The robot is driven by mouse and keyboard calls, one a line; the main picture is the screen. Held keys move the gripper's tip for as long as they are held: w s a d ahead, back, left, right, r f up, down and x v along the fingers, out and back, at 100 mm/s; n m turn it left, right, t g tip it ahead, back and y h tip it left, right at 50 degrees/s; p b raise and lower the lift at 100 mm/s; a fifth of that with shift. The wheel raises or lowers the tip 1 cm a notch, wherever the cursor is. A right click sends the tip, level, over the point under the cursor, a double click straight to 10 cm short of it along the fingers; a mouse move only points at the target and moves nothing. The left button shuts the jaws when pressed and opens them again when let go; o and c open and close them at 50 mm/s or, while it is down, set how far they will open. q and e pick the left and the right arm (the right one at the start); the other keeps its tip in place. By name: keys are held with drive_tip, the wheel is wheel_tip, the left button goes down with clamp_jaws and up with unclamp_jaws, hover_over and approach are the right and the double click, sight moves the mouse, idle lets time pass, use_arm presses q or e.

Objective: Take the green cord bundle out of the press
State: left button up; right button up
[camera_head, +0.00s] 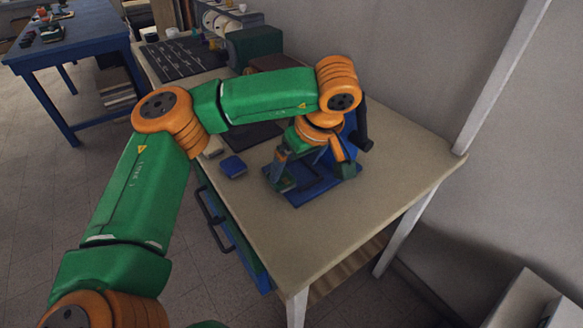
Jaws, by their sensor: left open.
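The blue press (306,196) stands on the beige workbench (350,228), with its base toward the front and a dark lever at its right. My left arm reaches in from the left and bends down over the press. My left gripper (313,174) is open, its fingers pointing down just above the press base. The gripper and wrist cover much of the press. I cannot pick out the green cord bundle; it may be hidden behind the gripper or blend with its green parts. My right gripper is out of view.
A small blue block (233,167) lies left of the press. A dark mat (255,134), a green box (254,44) and a black slotted board (180,58) lie farther back. A wall bounds the bench behind. The bench's front right is clear. A blue table (85,52) stands far left.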

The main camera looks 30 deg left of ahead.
sight(285, 180)
use_arm(q)
drive_tip(key=f, duration=0.1)
drive_tip(key=a+f, duration=0.1)
drive_tip(key=f, duration=0.1)
drive_tip(key=a+f, duration=0.1)
drive_tip(key=shift+s+a+f, duration=0.2)
drive_tip(key=shift+s+f, duration=0.05)
drive_tip(key=shift+f, duration=0.15)
drive_tip(key=shift+w+f, duration=0.1)
drive_tip(key=shift+d, duration=0.1)
drive_tip(key=c, duration=1.6)
